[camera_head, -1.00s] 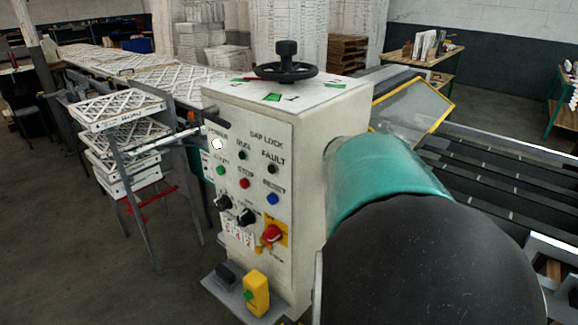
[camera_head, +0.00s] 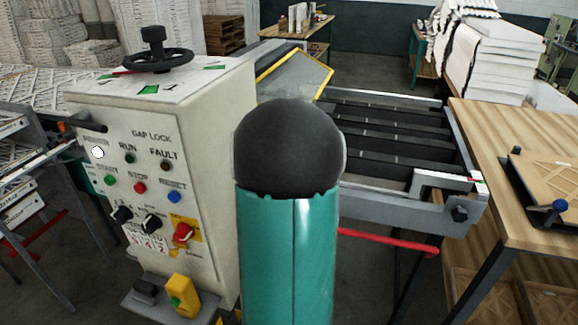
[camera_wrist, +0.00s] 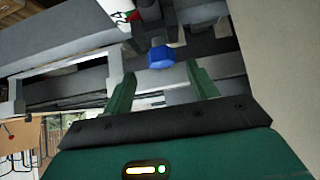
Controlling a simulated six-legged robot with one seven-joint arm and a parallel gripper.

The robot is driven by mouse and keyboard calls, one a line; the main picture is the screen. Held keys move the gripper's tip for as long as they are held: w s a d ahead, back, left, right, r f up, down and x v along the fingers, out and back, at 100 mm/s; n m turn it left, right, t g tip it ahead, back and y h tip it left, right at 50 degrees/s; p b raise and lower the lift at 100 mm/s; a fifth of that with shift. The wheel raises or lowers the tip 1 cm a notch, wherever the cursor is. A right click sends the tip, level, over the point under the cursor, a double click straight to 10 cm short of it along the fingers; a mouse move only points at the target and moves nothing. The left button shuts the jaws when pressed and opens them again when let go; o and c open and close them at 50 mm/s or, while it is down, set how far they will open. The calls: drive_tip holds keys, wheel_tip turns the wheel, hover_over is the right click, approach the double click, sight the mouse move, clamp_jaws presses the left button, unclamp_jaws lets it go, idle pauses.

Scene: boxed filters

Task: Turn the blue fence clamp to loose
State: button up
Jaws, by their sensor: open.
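In the wrist view a faceted blue knob (camera_wrist: 160,57) sits below a dark bracket, beside grey metal rails. My gripper (camera_wrist: 161,82) is open, with its two green fingers apart and nothing between them. The blue knob appears beyond the fingertips, roughly in line with the gap. I cannot tell the distance or whether the knob is tight or loose. In the head view a blue knob (camera_head: 560,205) stands on a board on the wooden bench at right. I cannot tell whether it is the same knob. My gripper is out of the head view.
A control cabinet (camera_head: 195,125) with a black handwheel (camera_head: 157,60) stands left of my arm. A dark slatted conveyor (camera_head: 395,150) lies behind and right of it, with a dark knob (camera_head: 459,214) at its near corner. The wooden bench (camera_head: 500,125) is at right.

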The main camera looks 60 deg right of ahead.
drive_tip(key=shift+x, duration=1.45)
drive_tip(key=shift+w, duration=0.1)
drive_tip(key=c, duration=1)
